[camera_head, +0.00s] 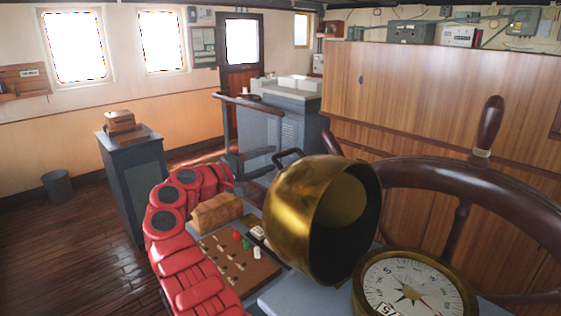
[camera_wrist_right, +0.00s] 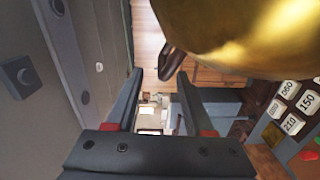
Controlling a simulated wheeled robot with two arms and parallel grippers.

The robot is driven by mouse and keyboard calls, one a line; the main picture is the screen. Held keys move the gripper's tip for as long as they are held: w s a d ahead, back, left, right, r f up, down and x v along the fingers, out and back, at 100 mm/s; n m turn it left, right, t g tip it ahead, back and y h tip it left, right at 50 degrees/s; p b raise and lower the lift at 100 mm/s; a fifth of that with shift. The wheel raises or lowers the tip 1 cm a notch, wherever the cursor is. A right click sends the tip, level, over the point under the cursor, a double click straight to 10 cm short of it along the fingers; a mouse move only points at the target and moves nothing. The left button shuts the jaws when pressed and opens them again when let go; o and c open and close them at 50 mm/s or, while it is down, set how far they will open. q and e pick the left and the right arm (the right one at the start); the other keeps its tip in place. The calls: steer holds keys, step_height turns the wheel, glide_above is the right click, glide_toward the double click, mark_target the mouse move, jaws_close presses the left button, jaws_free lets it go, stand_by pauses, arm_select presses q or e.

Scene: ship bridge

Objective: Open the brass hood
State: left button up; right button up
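The brass hood (camera_head: 315,215) is tipped over to the left, its dark hollow mouth facing right. The compass (camera_head: 410,288) beside it is uncovered, its white dial in view. A dark looped handle (camera_head: 287,156) sticks out at the hood's upper left. My right gripper (camera_head: 258,168) is just left of the handle. In the right wrist view, my right gripper (camera_wrist_right: 160,75) is open, with the dark handle (camera_wrist_right: 172,62) near its fingertips and the brass hood (camera_wrist_right: 235,35) above right. Contact with the handle cannot be told. My left gripper is not in view.
A wooden steering wheel (camera_head: 455,185) stands right of the hood. Wood-panelled cabinets (camera_head: 430,90) stand behind. Open floor (camera_head: 70,250) is at the left.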

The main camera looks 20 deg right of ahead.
steer(key=b+v, duration=0.2)
steer(key=v, duration=0.9)
steer(key=shift+s+a+b, duration=0.15)
steer(key=shift+a+b, duration=0.1)
steer(key=shift+b, duration=0.15)
